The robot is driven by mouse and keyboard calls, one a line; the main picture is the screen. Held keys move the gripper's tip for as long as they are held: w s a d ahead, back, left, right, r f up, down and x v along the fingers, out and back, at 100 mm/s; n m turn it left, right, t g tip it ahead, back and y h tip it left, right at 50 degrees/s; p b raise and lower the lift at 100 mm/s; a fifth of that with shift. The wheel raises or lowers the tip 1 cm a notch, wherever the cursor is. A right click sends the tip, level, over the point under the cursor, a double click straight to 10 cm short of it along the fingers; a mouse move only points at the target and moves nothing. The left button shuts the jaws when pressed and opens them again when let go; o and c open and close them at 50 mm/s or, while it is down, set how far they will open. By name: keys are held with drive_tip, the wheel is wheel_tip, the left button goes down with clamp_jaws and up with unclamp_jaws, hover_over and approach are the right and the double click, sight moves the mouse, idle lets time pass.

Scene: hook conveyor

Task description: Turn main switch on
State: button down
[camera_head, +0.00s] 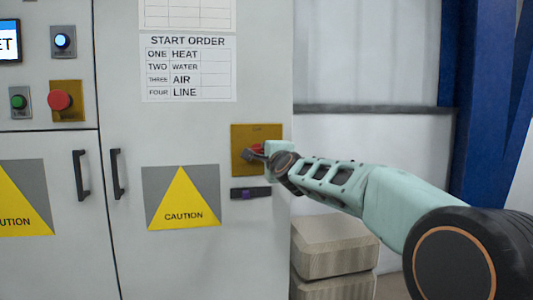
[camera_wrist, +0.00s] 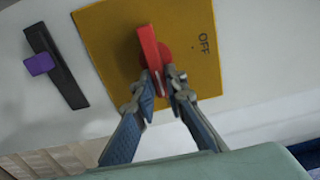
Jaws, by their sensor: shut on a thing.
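The main switch is a red handle (camera_wrist: 150,48) on a yellow plate (camera_wrist: 107,38) marked OFF in the wrist view. In the head view the yellow plate (camera_head: 241,135) is on the right part of the grey cabinet door, and the red handle is mostly hidden by my gripper. My gripper (camera_wrist: 161,84) is shut on the red handle, with a finger on each side of its lower part. In the head view my gripper (camera_head: 258,153) reaches the plate from the right.
A dark strip with a purple block (camera_wrist: 39,64) is beside the plate. The cabinet (camera_head: 190,270) also carries a start order sheet (camera_head: 188,68), caution signs, black door handles (camera_head: 117,174) and a red button (camera_head: 59,99). Stacked tan blocks (camera_head: 335,245) stand on the floor at right.

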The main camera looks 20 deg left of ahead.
drive_tip(key=c, duration=2)
unclamp_jaws()
drive_tip(key=shift+o, duration=0.2)
drive_tip(key=v, duration=1.2)
